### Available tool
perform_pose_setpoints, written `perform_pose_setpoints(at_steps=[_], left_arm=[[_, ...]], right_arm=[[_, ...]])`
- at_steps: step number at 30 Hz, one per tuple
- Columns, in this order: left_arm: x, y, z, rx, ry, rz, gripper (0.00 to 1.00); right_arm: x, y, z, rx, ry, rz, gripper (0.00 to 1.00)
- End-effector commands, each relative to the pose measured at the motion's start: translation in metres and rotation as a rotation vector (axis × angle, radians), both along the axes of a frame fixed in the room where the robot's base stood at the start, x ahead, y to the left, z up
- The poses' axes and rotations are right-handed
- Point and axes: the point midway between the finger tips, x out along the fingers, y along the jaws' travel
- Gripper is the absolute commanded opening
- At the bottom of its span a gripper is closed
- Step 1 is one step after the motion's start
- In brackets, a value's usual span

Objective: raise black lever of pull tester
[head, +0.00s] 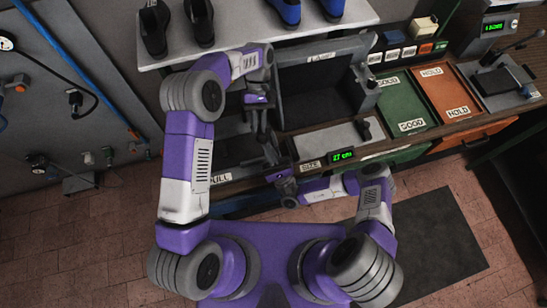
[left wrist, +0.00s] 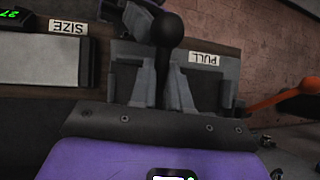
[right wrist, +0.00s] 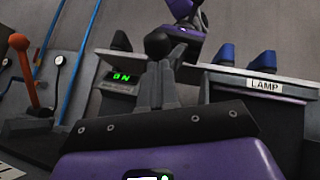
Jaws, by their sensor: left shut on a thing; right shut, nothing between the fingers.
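The pull tester stands at the bench's left front under my left arm; its PULL label (head: 222,178) shows in the head view, and again in the left wrist view (left wrist: 205,59). The black lever's round knob (left wrist: 167,28) shows at the left fingertips in the left wrist view. My left gripper (head: 268,150) reaches down and is shut on the lever just below the knob. In the head view the lever is mostly hidden by that gripper. My right gripper (head: 284,180) is shut and empty, low at the bench's front edge, close to the left one.
The SIZE display (head: 342,155) is right of my grippers. Green (head: 402,108) and orange (head: 446,92) bins lie further right. A shelf with shoes (head: 287,12) is at the back. In the right wrist view an orange lever (right wrist: 28,75) stands left; a dark knob (right wrist: 158,43) shows beyond the fingertips.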

Motion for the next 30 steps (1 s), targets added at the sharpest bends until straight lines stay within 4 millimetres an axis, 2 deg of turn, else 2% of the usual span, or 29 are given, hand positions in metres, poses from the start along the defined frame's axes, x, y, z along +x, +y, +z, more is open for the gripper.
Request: perform_pose_setpoints(at_steps=[14, 22, 29, 30], left_arm=[[0.001, 0.0, 0.0, 0.0, -0.002, 0.001, 0.0], [0.0, 0.0, -0.001, 0.0, -0.002, 0.001, 0.0], [-0.002, -0.001, -0.004, 0.001, 0.004, 0.0, 0.0], [-0.002, -0.001, -0.004, 0.002, 0.005, 0.001, 0.2]], right_arm=[[0.003, 0.003, 0.006, 0.0, 0.001, 0.0, 0.0], [0.006, 0.003, 0.019, -0.013, 0.054, 0.0, 0.0], [0.006, 0.004, 0.021, -0.012, 0.052, 0.001, 0.0], [0.006, 0.004, 0.021, -0.012, 0.051, 0.001, 0.0]])
